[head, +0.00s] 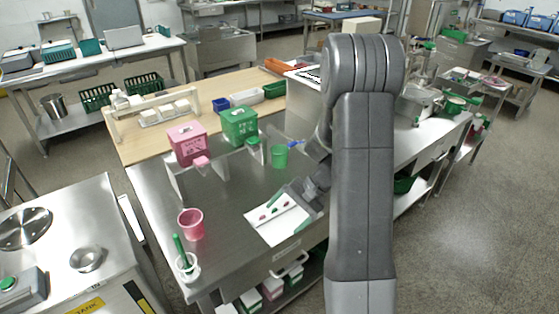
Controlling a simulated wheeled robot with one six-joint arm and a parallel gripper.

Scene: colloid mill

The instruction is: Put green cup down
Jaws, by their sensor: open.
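The green cup (279,157) stands upright on the steel table (232,196), in front of the green box and left of my arm. My gripper (297,199) is at the lower end of my arm, low over the right part of the white sheet (271,219). It is open and appears empty, apart from the cup and nearer the front edge. My arm hides part of the table to the right.
A pink cup (191,224) and a white holder with a green tool (186,265) stand at the front left. Clear steel lies between the pink cup and the sheet.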

